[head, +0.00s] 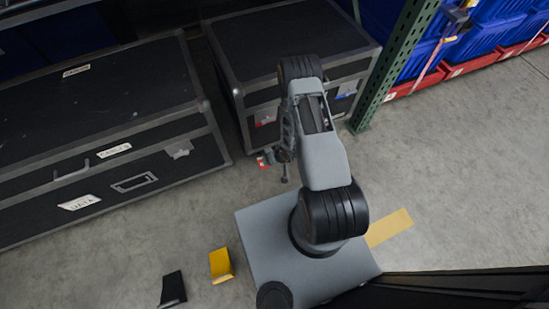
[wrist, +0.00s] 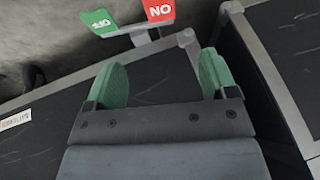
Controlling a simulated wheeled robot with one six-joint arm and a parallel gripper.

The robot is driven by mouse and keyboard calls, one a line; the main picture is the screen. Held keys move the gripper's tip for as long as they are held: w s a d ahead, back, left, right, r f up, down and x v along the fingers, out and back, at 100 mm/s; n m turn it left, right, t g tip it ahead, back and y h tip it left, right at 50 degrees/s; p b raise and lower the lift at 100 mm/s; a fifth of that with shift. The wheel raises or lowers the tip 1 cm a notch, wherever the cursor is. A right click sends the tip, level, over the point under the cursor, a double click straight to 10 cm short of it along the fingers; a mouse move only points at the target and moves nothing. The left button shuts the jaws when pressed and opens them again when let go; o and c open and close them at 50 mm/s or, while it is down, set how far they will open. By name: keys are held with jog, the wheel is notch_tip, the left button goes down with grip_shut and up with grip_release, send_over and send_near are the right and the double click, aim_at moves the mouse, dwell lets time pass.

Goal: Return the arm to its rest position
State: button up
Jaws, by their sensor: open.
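My arm (head: 318,150) rises from its grey base plate and is folded over toward the cases, with its end low near the front of the right-hand black case. My gripper (wrist: 162,80) shows in the wrist view with its two green fingertips spread wide apart and nothing between them. In the head view the fingertips are too small and too covered by the arm to make out. A green card (wrist: 99,21) and a red card reading NO (wrist: 158,10) stand beyond the fingertips in the wrist view, apart from them.
A long black case (head: 110,120) stands at the left, and a second black case (head: 290,45) stands behind my arm. A green rack post (head: 390,75) and blue and red bins (head: 480,40) are at the right. Yellow (head: 221,265) and black (head: 173,289) pieces lie near my base. Floor at the right is clear.

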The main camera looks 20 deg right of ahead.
dwell(0.5)
jog(key=s+d+g+h, duration=0.1)
jog(key=s+d+g, duration=0.1)
jog(key=s+g, duration=0.3)
notch_tip(320, 180, up, 7)
jog(key=s+d+h+p, duration=0.2)
jog(key=s+a+r+t+p, duration=0.1)
jog(key=r+p, duration=0.6)
jog(key=r, duration=1.4)
jog(key=s+a+r+t+p, duration=0.1)
jog(key=r+p, duration=0.7)
jog(key=r, duration=1.4)
jog(key=s+a+r+t+p, duration=0.2)
jog(key=r+p, duration=0.6)
jog(key=r, duration=1.4)
jog(key=shift+s+a+y, duration=0.25)
jog(key=shift+a+y, duration=0.05)
jog(key=shift+a, duration=0.7)
